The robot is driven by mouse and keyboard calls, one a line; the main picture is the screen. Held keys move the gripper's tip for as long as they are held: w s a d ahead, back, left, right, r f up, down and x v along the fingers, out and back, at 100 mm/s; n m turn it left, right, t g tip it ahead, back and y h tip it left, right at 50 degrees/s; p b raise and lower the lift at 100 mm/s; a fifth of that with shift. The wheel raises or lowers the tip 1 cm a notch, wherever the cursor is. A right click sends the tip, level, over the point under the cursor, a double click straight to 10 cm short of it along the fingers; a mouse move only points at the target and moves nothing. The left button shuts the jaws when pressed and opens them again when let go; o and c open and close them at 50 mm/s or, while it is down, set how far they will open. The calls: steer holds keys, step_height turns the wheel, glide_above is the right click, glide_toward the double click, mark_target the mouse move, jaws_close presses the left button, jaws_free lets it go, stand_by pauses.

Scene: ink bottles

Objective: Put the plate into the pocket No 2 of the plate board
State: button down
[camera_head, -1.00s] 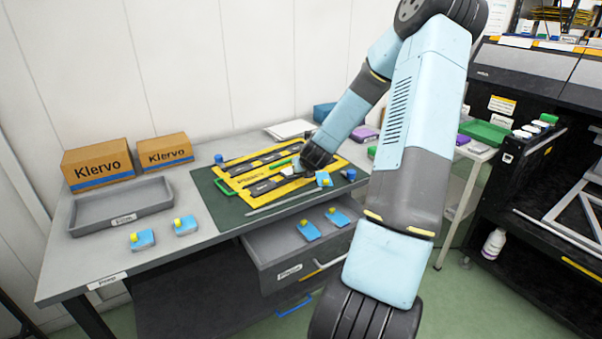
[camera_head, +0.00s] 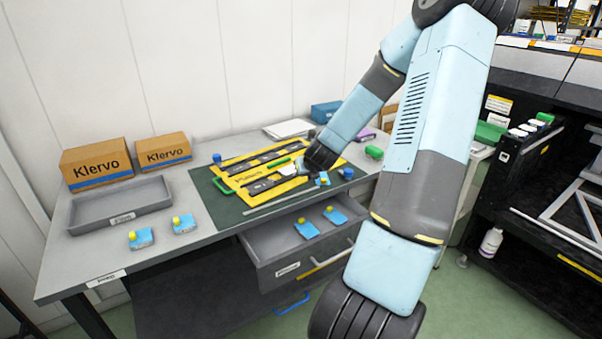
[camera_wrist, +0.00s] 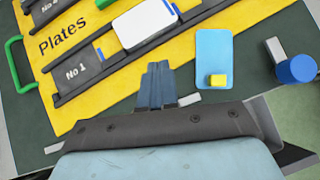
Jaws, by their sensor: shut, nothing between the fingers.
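The yellow plate board (camera_head: 236,171) lies on a dark green mat. It also shows in the wrist view (camera_wrist: 105,100), marked "Plates", with dark strips labelled No 1 (camera_wrist: 77,70) and, partly cut off, another number. My gripper (camera_wrist: 158,72) is shut and empty, between board edge and blue plate, touching neither as far as I can tell.
Two blue plates (camera_head: 141,238) with yellow knobs lie at the front left. Two more (camera_head: 307,229) lie in the open drawer (camera_head: 270,249). A grey tray (camera_head: 120,207) is empty. A blue cylinder (camera_wrist: 297,69) stands right of the blue plate. Cardboard boxes (camera_head: 97,164) stand behind.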

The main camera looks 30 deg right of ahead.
steer(key=v, duration=0.7)
steer(key=shift+a, duration=0.1)
steer(key=s+a+r+n+g, duration=0.1)
steer(key=s+a+r+n, duration=0.35)
steer(key=a+n, duration=0.4)
steer(key=s+a+r+n+g, duration=0.25)
steer(key=a+r+n, duration=0.3)
steer(key=n, duration=0.65)
steer(key=s+a+r+n, duration=0.3)
steer(key=s+r+n, duration=0.2)
steer(key=s+n, duration=0.3)
steer(key=s+a+r+n+y, duration=0.1)
steer(key=s+a+r+n, duration=0.2)
steer(key=s+r+n, duration=0.3)
steer(key=s+n, duration=0.3)
steer(key=s, duration=0.2)
steer(key=shift+s+r+y, duration=0.3)
steer(key=shift+s, duration=0.05)
steer(key=shift+d+n, duration=0.15)
steer(key=shift+n, duration=0.1)
